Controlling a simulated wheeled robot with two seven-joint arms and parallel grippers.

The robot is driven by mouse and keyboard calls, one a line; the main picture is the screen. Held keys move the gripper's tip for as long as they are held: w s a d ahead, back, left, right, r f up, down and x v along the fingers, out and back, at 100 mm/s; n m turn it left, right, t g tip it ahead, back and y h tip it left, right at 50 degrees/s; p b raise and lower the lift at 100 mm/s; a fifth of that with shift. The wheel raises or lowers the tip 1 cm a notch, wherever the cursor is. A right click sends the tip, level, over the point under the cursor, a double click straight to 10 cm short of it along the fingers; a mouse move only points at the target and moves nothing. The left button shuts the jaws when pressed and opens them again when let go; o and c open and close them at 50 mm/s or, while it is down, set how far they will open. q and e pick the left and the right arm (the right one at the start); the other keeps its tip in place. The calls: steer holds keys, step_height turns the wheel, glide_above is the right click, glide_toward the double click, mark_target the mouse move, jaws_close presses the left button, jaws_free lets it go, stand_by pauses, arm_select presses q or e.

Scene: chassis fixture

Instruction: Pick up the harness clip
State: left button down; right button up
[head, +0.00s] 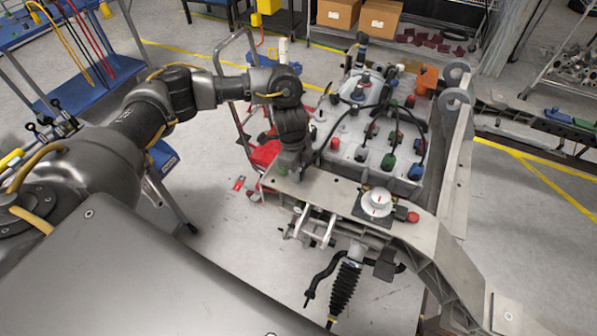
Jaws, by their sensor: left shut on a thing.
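My left gripper (285,170) points down at the left end of the chassis fixture's flat metal plate (318,193). It is shut on a small green piece (283,169), which I take to be the harness clip. The fingers and wrist hide most of it, and I cannot tell whether it still touches the plate. My right gripper is not in view.
A pale battery-like block (345,140) with dark cables and coloured caps stands behind the plate. A white round knob (377,202) sits to the right on the plate. A tall metal bracket (457,165) rises at right. A blue workbench (70,50) is at upper left.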

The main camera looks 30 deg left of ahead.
arm_select(q)
step_height(320, 180, up, 3)
steer(key=shift+a+f, duration=0.1)
steer(key=shift+f, duration=0.1)
steer(key=s+a+r+b, duration=0.1)
steer(key=s+r, duration=0.3)
steer(key=s, duration=0.3)
steer(key=s+a+r, duration=0.1)
steer(key=s+r, duration=0.4)
steer(key=s, duration=0.1)
steer(key=shift+s+a+r+b, duration=0.25)
steer(key=shift+s+a+b, duration=0.05)
steer(key=shift+s+b, duration=0.1)
